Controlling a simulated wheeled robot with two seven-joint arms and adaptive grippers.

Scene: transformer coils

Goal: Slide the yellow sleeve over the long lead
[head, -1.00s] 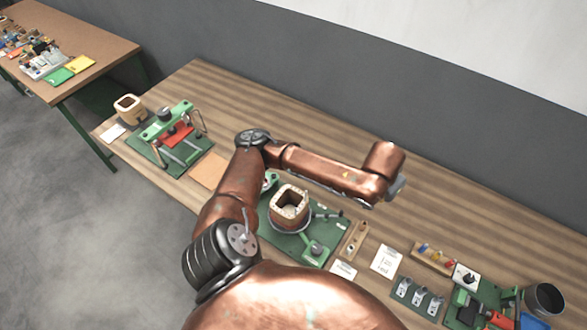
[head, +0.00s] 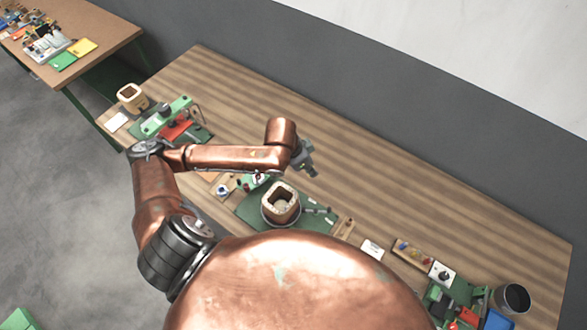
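The coil (head: 268,216) stands upright on a green fixture plate (head: 246,212), with a square opening facing up. Its leads are too small to tell apart. A wooden rack (head: 426,260) to the right holds several small coloured pieces. My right gripper is out of view.
A green press-like fixture (head: 178,107) and a second coil (head: 131,98) stand at the left end of the table. A dark cup (head: 513,298) stands at the right end, beside red, green and blue items. The table's back strip (head: 400,180) is clear.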

